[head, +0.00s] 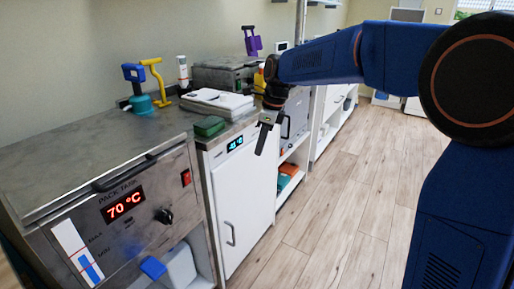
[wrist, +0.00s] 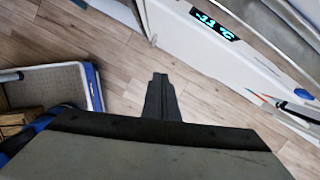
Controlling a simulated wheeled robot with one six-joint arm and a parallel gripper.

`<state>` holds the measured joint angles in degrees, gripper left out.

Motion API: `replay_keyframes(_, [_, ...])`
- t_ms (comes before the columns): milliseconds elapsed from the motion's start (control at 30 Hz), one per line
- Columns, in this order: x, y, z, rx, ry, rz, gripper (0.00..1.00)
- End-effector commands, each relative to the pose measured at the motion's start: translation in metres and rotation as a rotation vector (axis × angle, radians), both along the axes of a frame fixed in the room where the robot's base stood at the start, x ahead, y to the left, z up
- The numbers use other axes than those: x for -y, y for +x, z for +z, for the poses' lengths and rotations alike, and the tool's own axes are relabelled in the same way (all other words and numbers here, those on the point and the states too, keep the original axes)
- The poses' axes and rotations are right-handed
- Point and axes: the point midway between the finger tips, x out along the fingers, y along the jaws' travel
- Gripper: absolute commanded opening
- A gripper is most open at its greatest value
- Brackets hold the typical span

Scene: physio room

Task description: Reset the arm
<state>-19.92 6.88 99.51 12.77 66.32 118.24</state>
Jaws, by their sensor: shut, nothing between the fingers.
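My gripper (head: 266,134) hangs from my blue arm in the head view, pointing down over the open floor side of the counter's front edge. Its fingers are together and hold nothing. In the wrist view the closed fingers (wrist: 161,98) show at the centre against the wood floor. My arm reaches in from the right of the head view, bent, with its forearm roughly level. No object touches the fingers.
A steel pack tank (head: 130,235) reading 70 °C stands at the front left. Next to it is a white cold unit (head: 243,200) with a display and handle. The counter holds a green block (head: 209,126), white pad (head: 217,103) and several tools. The wood floor (head: 335,215) is clear.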

Motion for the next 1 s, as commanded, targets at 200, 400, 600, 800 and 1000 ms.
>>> replay_keyframes(200, [0.034,-0.028,0.014,0.068,-0.021,0.131,0.00])
replay_keyframes(400, [0.085,-0.075,0.025,0.177,-0.074,0.369,0.00])
replay_keyframes(600, [0.131,-0.127,0.027,0.275,-0.145,0.613,0.00])
replay_keyframes(800, [0.171,-0.180,0.020,0.357,-0.231,0.857,0.00])
replay_keyframes(1000, [0.205,-0.234,0.005,0.419,-0.329,1.106,0.00])
